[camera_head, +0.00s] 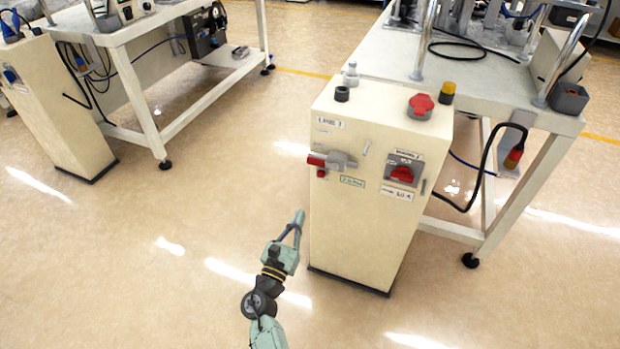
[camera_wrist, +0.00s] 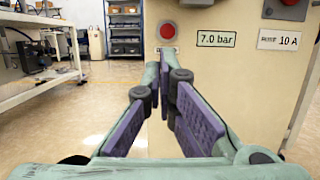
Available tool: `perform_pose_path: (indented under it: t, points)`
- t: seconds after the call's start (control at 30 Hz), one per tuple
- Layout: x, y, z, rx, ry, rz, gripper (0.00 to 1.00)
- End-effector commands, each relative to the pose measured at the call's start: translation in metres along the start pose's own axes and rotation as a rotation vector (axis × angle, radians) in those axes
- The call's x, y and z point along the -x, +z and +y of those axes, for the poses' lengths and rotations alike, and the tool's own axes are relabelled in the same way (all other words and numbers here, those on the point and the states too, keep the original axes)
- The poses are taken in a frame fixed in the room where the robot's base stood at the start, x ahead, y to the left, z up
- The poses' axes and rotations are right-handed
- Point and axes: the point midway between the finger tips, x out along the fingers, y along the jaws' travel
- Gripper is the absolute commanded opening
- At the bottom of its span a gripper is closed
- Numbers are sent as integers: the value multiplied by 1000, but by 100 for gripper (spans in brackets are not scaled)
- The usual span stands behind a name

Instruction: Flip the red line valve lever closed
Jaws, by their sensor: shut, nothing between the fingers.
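The red line valve lever (camera_head: 316,160) sticks out to the left of a grey valve body (camera_head: 341,160) on the front of the cream cabinet (camera_head: 350,240). My gripper (camera_head: 299,215) is shut and empty. It is in front of the cabinet, lower than the lever and a little left of it, apart from it in the head view. In the wrist view my gripper (camera_wrist: 160,66) points at the cabinet front, near a round red part (camera_wrist: 168,30) beside the "7.0 bar" label (camera_wrist: 216,39). The lever itself is not clearly visible there.
A red rotary switch (camera_head: 403,173) is right of the valve. A white workbench (camera_head: 390,50) adjoins behind. The floor left of the cabinet is clear.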

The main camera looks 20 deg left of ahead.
Motion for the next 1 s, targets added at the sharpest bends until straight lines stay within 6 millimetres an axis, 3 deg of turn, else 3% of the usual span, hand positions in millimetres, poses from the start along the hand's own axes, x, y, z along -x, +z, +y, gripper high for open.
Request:
perform_pose_path:
  t: [0.27,0.67,0.8,1.0]
  points:
    - [-22,3,0,-2,-3,-2,0]
    - [-106,3,0,-3,-1,-2,0]
    - [-108,28,0,-5,1,-1,0]
    - [-110,39,0,-4,0,1,0]
